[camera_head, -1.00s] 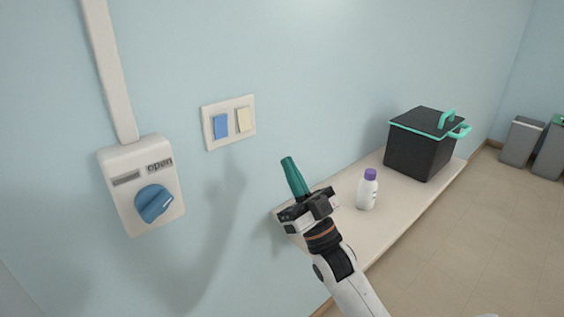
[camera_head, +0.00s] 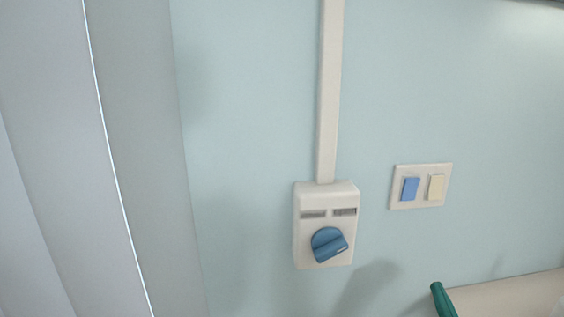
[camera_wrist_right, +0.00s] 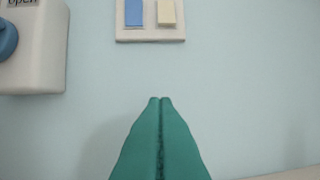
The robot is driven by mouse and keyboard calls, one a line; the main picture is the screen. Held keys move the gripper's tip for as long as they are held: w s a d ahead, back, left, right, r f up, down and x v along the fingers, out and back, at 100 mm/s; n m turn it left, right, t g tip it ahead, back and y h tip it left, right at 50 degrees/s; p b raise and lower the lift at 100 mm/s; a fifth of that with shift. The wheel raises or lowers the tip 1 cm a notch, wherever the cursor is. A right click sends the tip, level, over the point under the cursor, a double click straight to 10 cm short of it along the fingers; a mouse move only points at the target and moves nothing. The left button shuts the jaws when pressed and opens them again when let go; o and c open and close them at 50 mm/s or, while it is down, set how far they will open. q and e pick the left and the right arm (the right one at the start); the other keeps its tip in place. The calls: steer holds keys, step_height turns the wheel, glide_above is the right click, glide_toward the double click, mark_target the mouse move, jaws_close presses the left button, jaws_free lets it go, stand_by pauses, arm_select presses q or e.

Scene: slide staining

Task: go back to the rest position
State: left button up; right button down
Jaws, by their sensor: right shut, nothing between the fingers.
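My right gripper (camera_head: 442,300) shows only as its green fingertips at the bottom edge of the head view, in front of the wall. In the right wrist view its two green fingers (camera_wrist_right: 160,100) are pressed together with nothing between them. The fingertips point at bare wall below the switch plate and appear apart from it. My left gripper is not in any view.
A white wall box with a blue knob (camera_head: 328,245) hangs below a vertical conduit (camera_head: 329,90). To its right is a switch plate (camera_head: 421,205) with a blue and a cream rocker. A pale shelf (camera_head: 510,296) shows at lower right. Grey panels (camera_head: 130,150) stand at left.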

steer(key=s+a+f+n+g, duration=0.1)
steer(key=s+a+f+g, duration=0.3)
steer(key=f, duration=0.5)
steer(key=s+a+f+g, duration=0.2)
steer(key=s+f+g, duration=0.35)
steer(key=f, duration=0.25)
steer(key=s+a+f+n+g, duration=0.1)
steer(key=s+a+f+g, duration=0.2)
steer(key=s, duration=0.4)
steer(key=s+a+f+g, duration=0.1)
steer(key=s+f+g, duration=0.3)
steer(key=s+g, duration=0.25)
steer(key=s+f+x, duration=0.1)
steer(key=s+x, duration=0.2)
steer(key=x, duration=0.9)
steer(key=s+x, duration=0.3)
steer(key=x, duration=1)
steer(key=s+d+f+g, duration=0.1)
steer(key=s+d+f, duration=0.2)
steer(key=s+f, duration=1.3)
steer(key=shift+s+d+f+n+g, duration=0.2)
steer(key=shift+s+f+n+g, duration=0.1)
steer(key=shift+s+n, duration=0.15)
